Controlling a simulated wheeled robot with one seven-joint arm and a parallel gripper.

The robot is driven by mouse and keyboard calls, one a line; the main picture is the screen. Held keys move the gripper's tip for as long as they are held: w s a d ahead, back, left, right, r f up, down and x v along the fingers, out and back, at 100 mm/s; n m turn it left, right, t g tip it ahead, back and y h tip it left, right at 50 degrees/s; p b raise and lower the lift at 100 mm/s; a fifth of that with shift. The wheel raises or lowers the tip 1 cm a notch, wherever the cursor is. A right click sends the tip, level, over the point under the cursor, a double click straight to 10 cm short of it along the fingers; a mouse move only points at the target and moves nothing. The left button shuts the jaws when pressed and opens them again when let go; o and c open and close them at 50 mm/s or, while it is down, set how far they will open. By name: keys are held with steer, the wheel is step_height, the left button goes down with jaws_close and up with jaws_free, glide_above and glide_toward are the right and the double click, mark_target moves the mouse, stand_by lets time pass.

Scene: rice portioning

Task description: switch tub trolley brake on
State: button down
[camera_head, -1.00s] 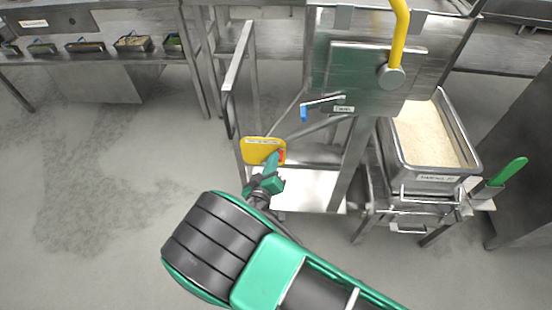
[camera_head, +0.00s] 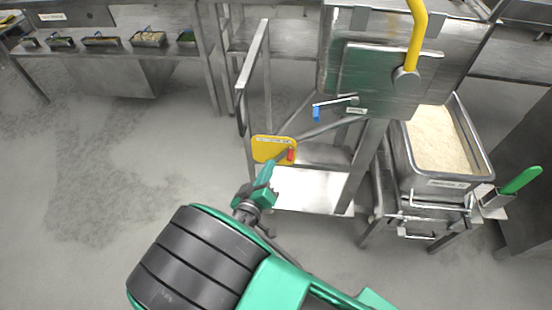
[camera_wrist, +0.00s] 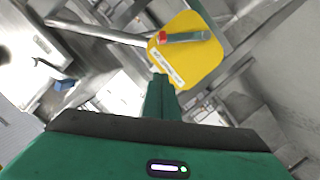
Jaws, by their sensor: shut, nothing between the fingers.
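A yellow plate (camera_head: 267,151) with a white label is fixed low on an upright metal trolley frame (camera_head: 247,60). A short lever with a red end (camera_head: 291,155) is on the plate. In the wrist view the yellow plate (camera_wrist: 206,64) is just beyond the fingertips, and the red-ended lever (camera_wrist: 184,38) lies across its upper part. The label's words are too small to read. My gripper (camera_head: 268,166) is shut and empty, just in front of the plate's lower edge. In the wrist view my gripper (camera_wrist: 160,82) seems apart from the lever; contact with the plate cannot be told.
A blue-ended lever (camera_head: 316,114) is higher on the machine, below a green panel with a yellow handle (camera_head: 417,35). A rice tub (camera_head: 481,166) stands on a stand at the right, with a green-handled tool (camera_head: 521,180) beside it. The floor (camera_head: 90,190) at left is clear.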

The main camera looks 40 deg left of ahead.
steer(key=shift+v, duration=1.35)
